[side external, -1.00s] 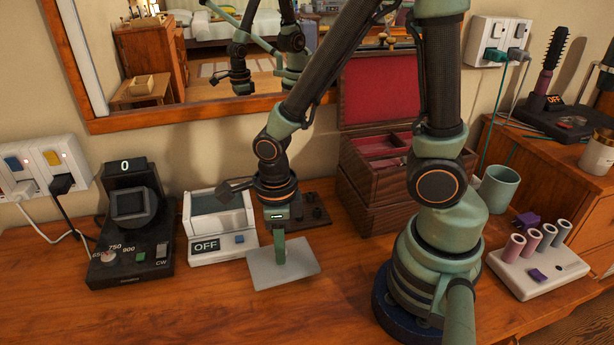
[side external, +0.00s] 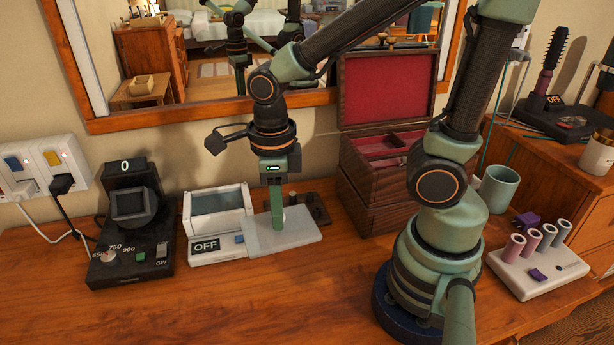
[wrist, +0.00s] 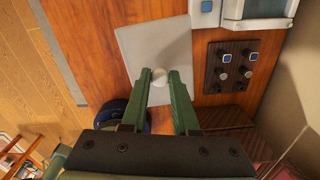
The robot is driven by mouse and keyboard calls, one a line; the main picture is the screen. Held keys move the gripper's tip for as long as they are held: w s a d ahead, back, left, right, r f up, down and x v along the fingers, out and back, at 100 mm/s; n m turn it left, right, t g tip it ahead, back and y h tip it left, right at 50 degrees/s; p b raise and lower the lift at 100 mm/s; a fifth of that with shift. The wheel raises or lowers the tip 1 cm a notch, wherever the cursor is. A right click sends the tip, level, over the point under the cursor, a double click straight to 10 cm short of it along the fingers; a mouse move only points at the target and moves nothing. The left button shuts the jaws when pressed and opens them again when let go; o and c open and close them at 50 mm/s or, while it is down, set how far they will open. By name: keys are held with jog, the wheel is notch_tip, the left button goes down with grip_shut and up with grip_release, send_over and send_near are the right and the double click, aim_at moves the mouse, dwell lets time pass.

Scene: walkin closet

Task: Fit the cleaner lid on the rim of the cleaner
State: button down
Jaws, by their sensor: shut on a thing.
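The cleaner (side external: 217,240) is a white box with an OFF display, a blue button and an open top with a blue-grey basin; part of it shows at the top right of the wrist view (wrist: 258,22). The cleaner lid (side external: 300,233) is a flat pale-grey plate with a small round knob, also in the wrist view (wrist: 143,50). My gripper (side external: 278,224) is shut on the lid's knob, its green fingers either side of it in the wrist view (wrist: 160,80). The lid appears raised above the table, just right of the cleaner, its left edge overlapping the cleaner's front-right corner in the picture.
A black device with a dial (side external: 133,230) stands left of the cleaner. A dark board with knobs (side external: 312,208) lies behind the lid, and a wooden jewelry box (side external: 380,185) stands right of it. The table front (side external: 230,305) is clear.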

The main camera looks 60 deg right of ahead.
notch_tip(320, 180, up, 8)
jog(key=shift+f, duration=0.2)
jog(key=w+d, duration=0.2)
jog(key=w, duration=0.8)
jog(key=w+d, duration=0.3)
jog(key=w, duration=0.7)
notch_tip(320, 180, down, 11)
jog(key=shift+r+m, duration=0.2)
jog(key=shift+m, duration=0.2)
jog(key=shift+w+a+f, duration=0.1)
jog(key=shift+f, duration=0.65)
dwell(1.8)
jog(key=c, duration=0.6)
grip_release()
